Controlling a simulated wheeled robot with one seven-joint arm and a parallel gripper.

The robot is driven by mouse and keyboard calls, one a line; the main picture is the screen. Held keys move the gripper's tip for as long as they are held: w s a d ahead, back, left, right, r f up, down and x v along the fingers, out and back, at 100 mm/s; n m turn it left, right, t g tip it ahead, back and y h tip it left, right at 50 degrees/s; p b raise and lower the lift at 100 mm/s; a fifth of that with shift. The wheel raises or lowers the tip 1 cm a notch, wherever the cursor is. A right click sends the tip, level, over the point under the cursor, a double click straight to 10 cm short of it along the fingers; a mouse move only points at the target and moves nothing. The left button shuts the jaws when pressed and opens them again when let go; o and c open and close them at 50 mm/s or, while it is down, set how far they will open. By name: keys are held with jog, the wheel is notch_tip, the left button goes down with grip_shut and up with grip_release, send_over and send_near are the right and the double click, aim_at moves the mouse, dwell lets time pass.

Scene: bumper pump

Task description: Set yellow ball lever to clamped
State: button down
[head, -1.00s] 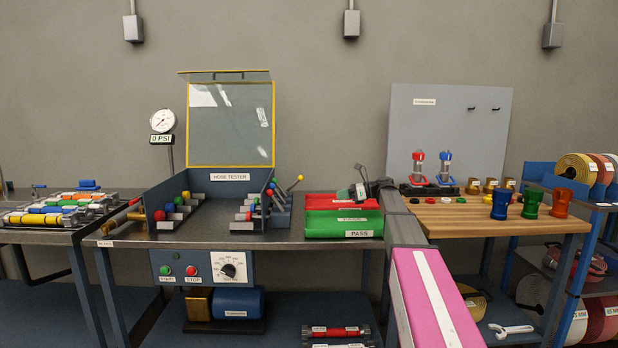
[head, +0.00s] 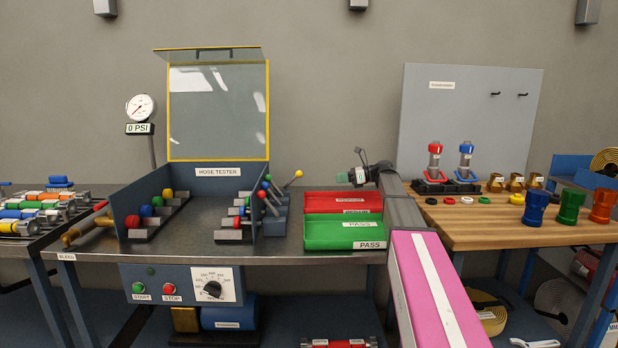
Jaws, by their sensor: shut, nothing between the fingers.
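The yellow ball lever (head: 299,173) is the rearmost of the levers on the right outer side of the blue hose tester (head: 188,249). Its stem tilts up and to the right, apart from the other levers. The red (head: 262,194), blue (head: 265,185) and green (head: 268,177) ball levers lean the other way, toward the tester's inside. My gripper (head: 356,175) is at the end of my arm, in the air to the right of the yellow ball, with a clear gap between them. It is shut and empty, small and dark in this view.
Red (head: 343,201) and green (head: 343,235) trays stand right of the tester, close to my arm. The tester's clear, yellow-framed lid (head: 217,158) is raised. The gauge (head: 140,108) reads 0 PSI. A wooden bench (head: 480,232) with fittings lies right of my arm.

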send_near(293, 179)
jog(key=f, duration=0.3)
jog(key=shift+w, duration=0.25)
jog(key=a+r, duration=0.2)
jog(key=a, duration=0.1)
jog(key=shift+w+r, duration=0.1)
jog(key=shift+w, duration=0.25)
jog(key=shift+a+r, duration=0.1)
jog(key=shift+r, duration=0.05)
